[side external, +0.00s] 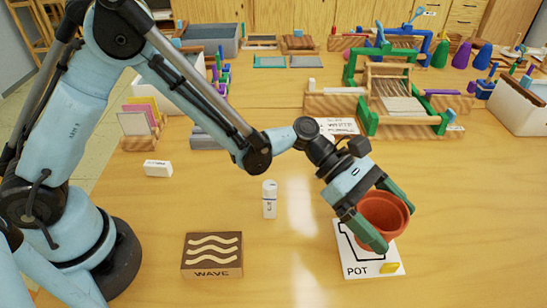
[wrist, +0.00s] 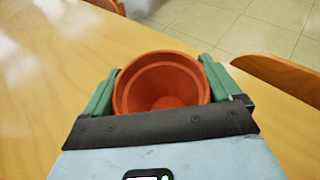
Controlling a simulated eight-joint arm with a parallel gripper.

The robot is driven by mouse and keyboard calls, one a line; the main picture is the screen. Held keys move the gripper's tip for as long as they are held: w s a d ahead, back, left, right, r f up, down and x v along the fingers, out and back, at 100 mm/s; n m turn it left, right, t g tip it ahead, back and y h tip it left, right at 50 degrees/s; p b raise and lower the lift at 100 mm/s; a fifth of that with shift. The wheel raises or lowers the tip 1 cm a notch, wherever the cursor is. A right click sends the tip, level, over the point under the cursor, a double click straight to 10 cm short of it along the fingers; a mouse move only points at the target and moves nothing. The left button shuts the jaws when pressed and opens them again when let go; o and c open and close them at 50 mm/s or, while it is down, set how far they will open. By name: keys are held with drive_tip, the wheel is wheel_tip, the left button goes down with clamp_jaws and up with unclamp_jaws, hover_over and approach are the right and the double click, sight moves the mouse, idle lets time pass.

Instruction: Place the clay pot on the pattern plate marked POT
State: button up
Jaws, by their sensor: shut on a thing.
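The clay pot (side external: 384,214) is orange-red with its open mouth tilted in the side view. My gripper (side external: 388,222) has its green fingers on both sides of the pot and is shut on it. In the wrist view the pot (wrist: 162,84) sits between the two fingers, with its empty inside showing. The white pattern plate marked POT (side external: 357,271) lies on the table under the pot, with a black pot outline partly hidden by pot and fingers. I cannot tell whether the pot touches the plate.
A brown WAVE block (side external: 212,256) lies to the left. A green-framed loom (side external: 398,98) stands behind. The table to the plate's right is clear.

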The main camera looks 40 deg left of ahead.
drive_tip(key=shift+f, duration=1.1)
drive_tip(key=shift+f, duration=0.1)
drive_tip(key=o, duration=0.9)
